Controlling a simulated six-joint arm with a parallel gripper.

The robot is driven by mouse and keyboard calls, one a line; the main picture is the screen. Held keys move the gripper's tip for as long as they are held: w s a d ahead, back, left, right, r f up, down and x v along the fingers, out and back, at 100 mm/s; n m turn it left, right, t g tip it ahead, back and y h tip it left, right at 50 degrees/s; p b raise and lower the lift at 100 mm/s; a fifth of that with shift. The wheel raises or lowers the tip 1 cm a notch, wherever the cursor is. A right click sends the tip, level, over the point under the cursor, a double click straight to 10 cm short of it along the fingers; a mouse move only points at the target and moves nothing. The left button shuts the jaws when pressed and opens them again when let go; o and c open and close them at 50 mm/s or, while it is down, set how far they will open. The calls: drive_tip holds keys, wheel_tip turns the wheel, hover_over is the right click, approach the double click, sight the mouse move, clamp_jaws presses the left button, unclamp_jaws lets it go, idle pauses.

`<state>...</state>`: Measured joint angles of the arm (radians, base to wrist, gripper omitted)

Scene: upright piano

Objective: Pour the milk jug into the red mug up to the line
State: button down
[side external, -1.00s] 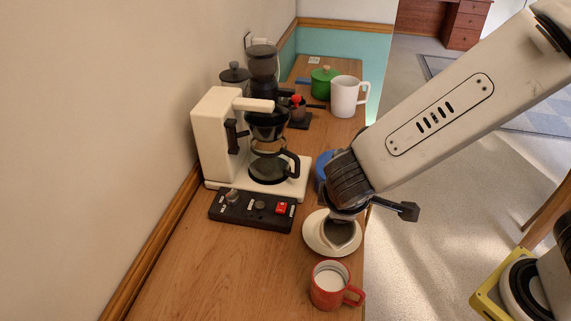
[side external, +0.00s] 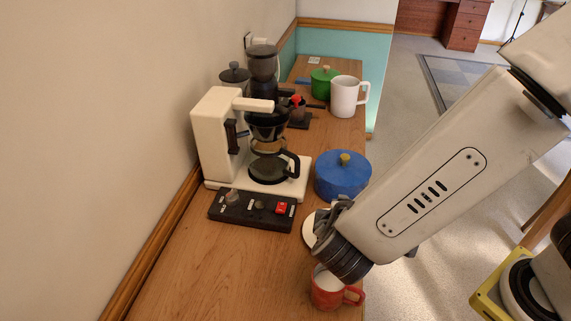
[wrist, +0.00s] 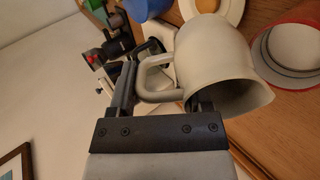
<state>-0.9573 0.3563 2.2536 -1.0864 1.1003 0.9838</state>
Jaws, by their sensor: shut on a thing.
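The cream-white milk jug (wrist: 215,55) is held in my gripper (wrist: 160,90), whose fingers are shut at its handle side. In the wrist view the jug looks tilted, with its mouth toward the lower right; no pouring stream shows. The red mug (wrist: 311,45) is at the right edge of that view, apart from the jug's lip, with a pale inside; I cannot make out a line. In the side view the red mug (side external: 327,293) stands upright at the table's front right, just below my wrist. My wrist hides the jug there.
A white saucer (side external: 308,229) lies partly behind my gripper, with a blue lidded pot (side external: 343,177) beyond. A coffee maker (side external: 217,135) and a dark switch panel (side external: 250,210) stand to the left. The table's right edge is close to the mug. The front left wood is clear.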

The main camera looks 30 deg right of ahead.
drive_tip(key=shift+s+a, duration=0.1)
idle(0.5)
drive_tip(key=shift+s+a+r+t+h, duration=0.3)
drive_tip(key=shift+r+t+h, duration=0.1)
drive_tip(key=shift+t+h, duration=0.3)
drive_tip(key=shift+s+a+r+t+h, duration=0.3)
drive_tip(key=shift+r+t+h, duration=0.1)
drive_tip(key=shift+t+h, duration=0.25)
idle(3.6)
idle(0.9)
drive_tip(key=shift+w+d+f+g+y, duration=0.2)
drive_tip(key=shift+w+d+g+y, duration=0.15)
drive_tip(key=shift+g, duration=0.1)
drive_tip(key=shift+w+d+f+g+y, duration=0.25)
drive_tip(key=shift+f+g+y, duration=0.35)
drive_tip(key=shift+y, duration=0.1)
drive_tip(key=shift+w+d, duration=0.1)
